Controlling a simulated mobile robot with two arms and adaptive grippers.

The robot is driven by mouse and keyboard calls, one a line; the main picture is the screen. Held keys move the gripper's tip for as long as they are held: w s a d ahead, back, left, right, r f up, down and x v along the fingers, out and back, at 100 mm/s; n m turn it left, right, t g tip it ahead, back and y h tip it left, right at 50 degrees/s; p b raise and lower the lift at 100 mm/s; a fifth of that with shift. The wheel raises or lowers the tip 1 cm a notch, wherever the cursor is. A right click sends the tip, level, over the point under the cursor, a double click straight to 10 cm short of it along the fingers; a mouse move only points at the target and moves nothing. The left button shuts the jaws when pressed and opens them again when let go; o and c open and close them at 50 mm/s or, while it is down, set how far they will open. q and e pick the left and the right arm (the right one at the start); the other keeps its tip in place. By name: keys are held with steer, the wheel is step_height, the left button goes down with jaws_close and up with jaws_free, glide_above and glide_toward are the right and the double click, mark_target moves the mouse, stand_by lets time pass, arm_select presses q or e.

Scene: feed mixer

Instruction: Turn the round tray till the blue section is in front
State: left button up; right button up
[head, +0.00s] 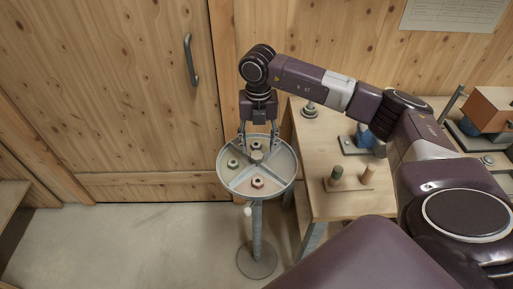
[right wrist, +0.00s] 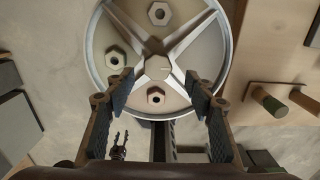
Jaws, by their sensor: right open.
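The round tray (head: 224,179) stands on a grey post with a disc foot. Light ribs split it into sections around a hub. It also shows in the right wrist view (right wrist: 92,56). Hex nuts lie in the front section (reddish) (head: 257,182), the left section (greenish) (head: 232,163) and the rear section (pale) (head: 256,146). The right section looks bare. The section floors look pale; I cannot make out a clearly blue one. My right gripper (head: 259,143) points down over the tray, fingers apart, with nothing held. Contact cannot be told. My left gripper is not in the head view.
A wooden table (head: 342,205) stands close to the tray's right, with a green peg (head: 336,174) and a tan peg (head: 367,175). A wooden door with a handle (head: 190,60) is behind. The floor left of the tray is clear.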

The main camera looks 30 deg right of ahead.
mark_target(257, 154)
steer(key=f, duration=0.2)
steer(key=shift+w+f+p, duration=0.2)
steer(key=shift+f+p, duration=0.1)
steer(key=shift+f, duration=0.65)
steer(key=shift+w, duration=0.1)
steer(key=c, duration=0.8)
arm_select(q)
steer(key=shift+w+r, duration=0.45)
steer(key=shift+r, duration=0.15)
arm_select(e)
jaws_close()
